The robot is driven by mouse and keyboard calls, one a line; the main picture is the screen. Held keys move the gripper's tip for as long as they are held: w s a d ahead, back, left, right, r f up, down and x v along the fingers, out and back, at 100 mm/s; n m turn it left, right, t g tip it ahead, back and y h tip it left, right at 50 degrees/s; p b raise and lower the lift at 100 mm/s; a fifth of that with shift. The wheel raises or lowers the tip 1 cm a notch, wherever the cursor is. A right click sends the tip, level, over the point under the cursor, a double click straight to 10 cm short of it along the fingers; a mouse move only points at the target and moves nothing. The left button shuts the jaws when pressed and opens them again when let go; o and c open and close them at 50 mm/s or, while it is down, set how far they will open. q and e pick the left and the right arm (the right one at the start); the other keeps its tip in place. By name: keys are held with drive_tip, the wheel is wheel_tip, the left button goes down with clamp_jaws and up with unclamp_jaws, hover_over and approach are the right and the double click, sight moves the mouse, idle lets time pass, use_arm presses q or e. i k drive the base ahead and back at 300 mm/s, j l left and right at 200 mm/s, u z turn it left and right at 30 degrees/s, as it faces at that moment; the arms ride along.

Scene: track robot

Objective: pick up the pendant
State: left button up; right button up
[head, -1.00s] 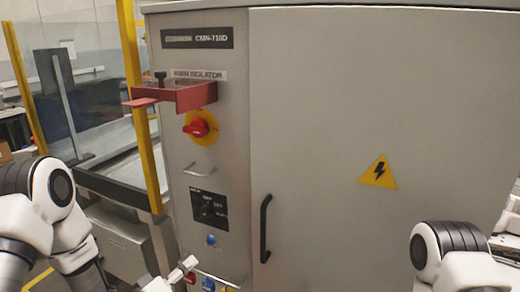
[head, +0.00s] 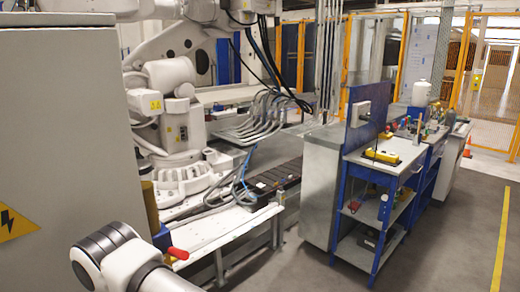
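A yellow device (head: 381,156) with dark parts lies on the top of a blue and grey workbench (head: 352,158), right of the middle in the head view. It may be the pendant, but it is too small to be sure. A thin dark rod stands up near it. Part of my own white arm shows at the lower left, far from the bench. Neither of my grippers is in view.
A grey cabinet (head: 60,130) fills the left edge. A large white industrial robot (head: 180,110) stands behind it, with a grey metal cabinet (head: 318,190) beside the bench. Open grey floor (head: 430,255) with a yellow line (head: 502,240) lies at the right.

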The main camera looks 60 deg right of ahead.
sight(386, 157)
drive_tip(key=z, duration=2.95)
drive_tip(key=i+l+z, duration=0.3)
drive_tip(key=i, duration=0.5)
drive_tip(key=i+l+z, duration=0.3)
drive_tip(key=i, duration=0.5)
drive_tip(key=i+l+z, duration=0.1)
drive_tip(key=i+z, duration=0.2)
drive_tip(key=i, duration=0.5)
drive_tip(key=i+l+u, duration=0.15)
drive_tip(key=i+u, duration=0.3)
drive_tip(key=i, duration=0.2)
drive_tip(key=i+l+u, duration=0.35)
drive_tip(key=i+u, duration=0.15)
drive_tip(key=i, duration=0.15)
drive_tip(key=i+l+u, duration=0.45)
drive_tip(key=i+l, duration=0.1)
drive_tip(key=l, duration=0.05)
